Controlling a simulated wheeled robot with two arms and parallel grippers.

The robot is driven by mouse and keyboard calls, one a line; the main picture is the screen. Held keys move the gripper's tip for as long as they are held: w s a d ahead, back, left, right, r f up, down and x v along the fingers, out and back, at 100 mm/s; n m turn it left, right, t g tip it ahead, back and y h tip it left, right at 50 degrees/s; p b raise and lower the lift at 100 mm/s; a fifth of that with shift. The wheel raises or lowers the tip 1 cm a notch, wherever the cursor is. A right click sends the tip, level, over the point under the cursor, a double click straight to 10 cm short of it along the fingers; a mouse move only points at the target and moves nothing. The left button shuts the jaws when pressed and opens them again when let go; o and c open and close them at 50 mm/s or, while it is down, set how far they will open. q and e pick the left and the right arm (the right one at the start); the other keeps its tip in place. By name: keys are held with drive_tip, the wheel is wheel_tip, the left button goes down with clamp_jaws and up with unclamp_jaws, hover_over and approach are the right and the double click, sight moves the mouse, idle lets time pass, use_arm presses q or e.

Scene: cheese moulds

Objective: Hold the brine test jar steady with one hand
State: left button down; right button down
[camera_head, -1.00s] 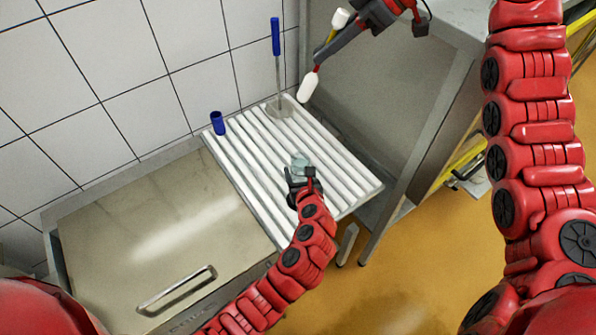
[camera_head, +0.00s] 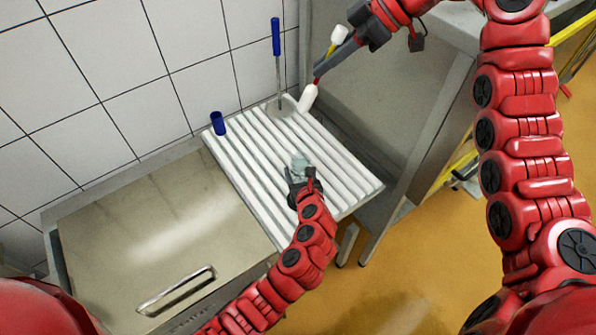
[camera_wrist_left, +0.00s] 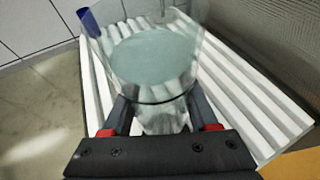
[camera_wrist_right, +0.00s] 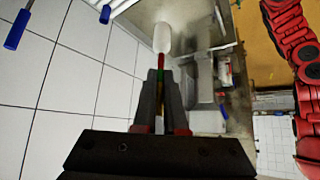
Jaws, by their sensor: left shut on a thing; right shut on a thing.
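The brine test jar (camera_head: 300,162) is a clear glass cylinder with pale greenish liquid, standing on the white ribbed drainboard (camera_head: 345,205). My left gripper (camera_head: 302,178) is shut around its lower part. My right gripper (camera_head: 320,68) is shut on a slim float-like instrument with a white bulb (camera_head: 308,98), a red and yellow stem and a white top. It hangs tilted, beyond the jar and apart from it. The bulb also shows in the right wrist view (camera_wrist_right: 162,38).
A blue cup (camera_head: 217,123) stands at the board's left edge. A blue-handled tool (camera_head: 276,40) with a round metal disc stands at the back, close to the bulb. A closed steel lid (camera_head: 150,235) lies left; a steel table (camera_head: 455,25) stands right.

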wheel_tip(320, 180, down, 10)
idle(1.2)
drive_tip(key=shift+f, duration=0.1)
drive_tip(key=c, duration=0.9)
unclamp_jaws()
drive_tip(key=v, duration=1.2)
drive_tip(key=shift+a, duration=0.1)
